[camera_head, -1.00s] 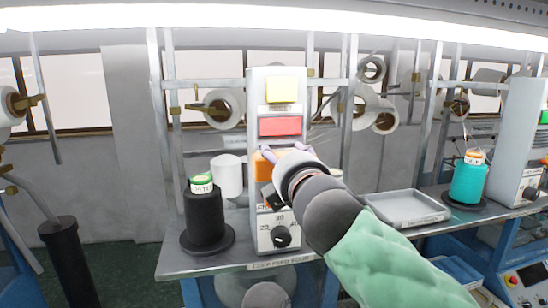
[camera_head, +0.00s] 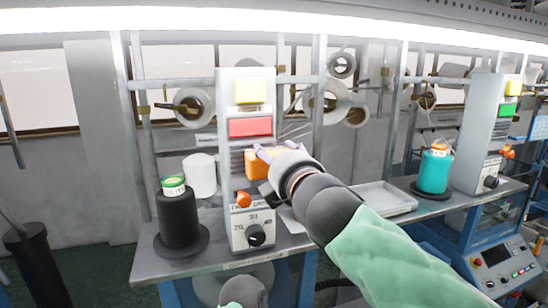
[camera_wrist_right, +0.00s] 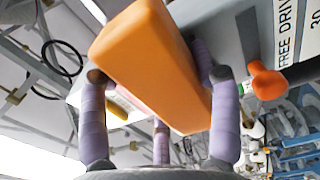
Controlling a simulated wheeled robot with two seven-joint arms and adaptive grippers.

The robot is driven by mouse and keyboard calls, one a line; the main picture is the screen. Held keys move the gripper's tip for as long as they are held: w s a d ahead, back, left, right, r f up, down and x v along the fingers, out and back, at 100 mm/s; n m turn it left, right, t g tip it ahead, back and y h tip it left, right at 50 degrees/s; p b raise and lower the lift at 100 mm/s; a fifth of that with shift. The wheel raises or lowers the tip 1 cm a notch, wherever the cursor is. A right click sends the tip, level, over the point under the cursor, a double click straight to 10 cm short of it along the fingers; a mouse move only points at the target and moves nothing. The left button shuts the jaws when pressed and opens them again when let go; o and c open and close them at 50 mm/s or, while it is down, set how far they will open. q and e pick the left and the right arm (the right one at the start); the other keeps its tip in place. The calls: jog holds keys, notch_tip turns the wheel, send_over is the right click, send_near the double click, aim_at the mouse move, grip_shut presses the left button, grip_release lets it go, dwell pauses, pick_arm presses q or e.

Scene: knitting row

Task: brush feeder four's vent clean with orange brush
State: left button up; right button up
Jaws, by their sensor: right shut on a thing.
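The orange brush (camera_wrist_right: 155,65) shows as a large orange block between the purple-grey fingers of my right gripper (camera_wrist_right: 160,125) in the right wrist view. In the head view the right gripper (camera_head: 268,160) is shut on it, and part of the brush (camera_head: 254,163) shows in front of a grey feeder tower (camera_head: 228,150). The tower carries a yellow lamp (camera_head: 250,90), a red lamp (camera_head: 250,127), an orange lever (camera_head: 243,199) and a black dial (camera_head: 256,235). Any contact between brush and tower is unclear. My left gripper is out of view.
A black spool (camera_head: 178,220) with a green top and a white cone (camera_head: 200,176) stand left of the tower. A grey tray (camera_head: 385,198) lies to its right, beyond my forearm. Farther right are a teal spool (camera_head: 434,172) and another feeder tower (camera_head: 480,130).

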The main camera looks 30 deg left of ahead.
aim_at(240, 155)
jog(key=shift+s+a+f+b, duration=0.1)
jog(key=shift+s+a+b, duration=0.65)
jog(key=shift+s+a, duration=0.45)
jog(key=shift+s+a+b, duration=0.7)
jog(key=shift+s+a, duration=0.25)
jog(key=shift+s, duration=0.3)
jog(key=shift+s+a, duration=0.6)
jog(key=shift+s, duration=0.15)
jog(key=shift+b+v, duration=0.75)
jog(key=shift+v, duration=0.05)
jog(key=b+v, duration=0.2)
jog(key=v, duration=0.5)
jog(key=shift+d, duration=0.15)
